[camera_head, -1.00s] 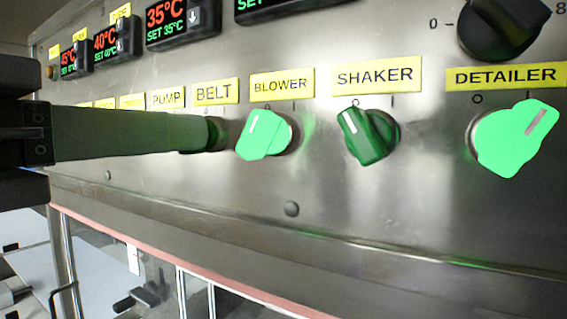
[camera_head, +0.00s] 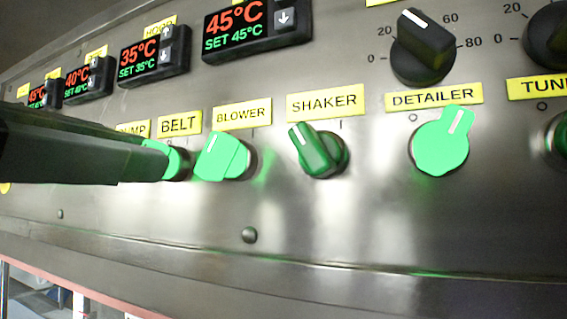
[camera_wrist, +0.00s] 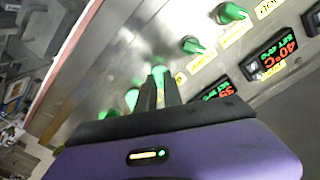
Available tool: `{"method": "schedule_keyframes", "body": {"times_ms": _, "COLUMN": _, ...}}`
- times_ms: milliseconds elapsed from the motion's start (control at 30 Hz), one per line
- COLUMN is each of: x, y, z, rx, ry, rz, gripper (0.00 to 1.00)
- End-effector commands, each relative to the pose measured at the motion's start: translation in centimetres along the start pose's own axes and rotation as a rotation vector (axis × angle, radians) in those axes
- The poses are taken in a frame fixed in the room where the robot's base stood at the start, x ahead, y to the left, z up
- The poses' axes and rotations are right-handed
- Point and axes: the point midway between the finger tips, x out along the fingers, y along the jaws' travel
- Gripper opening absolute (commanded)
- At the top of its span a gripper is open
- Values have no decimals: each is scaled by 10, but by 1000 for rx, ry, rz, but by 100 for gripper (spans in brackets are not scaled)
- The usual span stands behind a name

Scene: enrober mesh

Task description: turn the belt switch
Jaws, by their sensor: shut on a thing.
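The belt switch (camera_head: 178,160) is a green knob under the yellow BELT label (camera_head: 180,122). It shows bright, lit green, and its left side is partly hidden behind my gripper (camera_head: 158,160). My gripper reaches in from the left and its fingertips are at the knob. In the wrist view my two dark fingers (camera_wrist: 160,80) are shut around a bright green knob (camera_wrist: 158,71), with its end showing beyond the tips. The exact angle of the belt switch is hidden.
The blower knob (camera_head: 222,157), lit, stands close to the right of the belt switch. Farther right are the dark shaker knob (camera_head: 317,150) and the lit detailer knob (camera_head: 442,142). Temperature displays (camera_head: 257,30) line the panel above. The panel below the knobs is mostly bare.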

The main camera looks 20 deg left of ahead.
Motion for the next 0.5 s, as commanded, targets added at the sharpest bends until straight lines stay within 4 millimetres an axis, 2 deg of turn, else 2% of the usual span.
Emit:
{"method": "schedule_keyframes", "body": {"times_ms": 333, "x": 0, "y": 0, "z": 0, "rx": 5, "ry": 0, "rz": -1, "gripper": 0}}
{"method": "schedule_keyframes", "body": {"times_ms": 367, "x": 0, "y": 0, "z": 0, "rx": 5, "ry": 0, "rz": -1, "gripper": 13}}
{"method": "schedule_keyframes", "body": {"times_ms": 400, "x": 0, "y": 0, "z": 0, "rx": 5, "ry": 0, "rz": -1, "gripper": 21}}
{"method": "schedule_keyframes", "body": {"times_ms": 467, "x": 0, "y": 0, "z": 0, "rx": 5, "ry": 0, "rz": -1, "gripper": 32}}
{"method": "schedule_keyframes", "body": {"times_ms": 500, "x": 0, "y": 0, "z": 0, "rx": 5, "ry": 0, "rz": -1, "gripper": 33}}
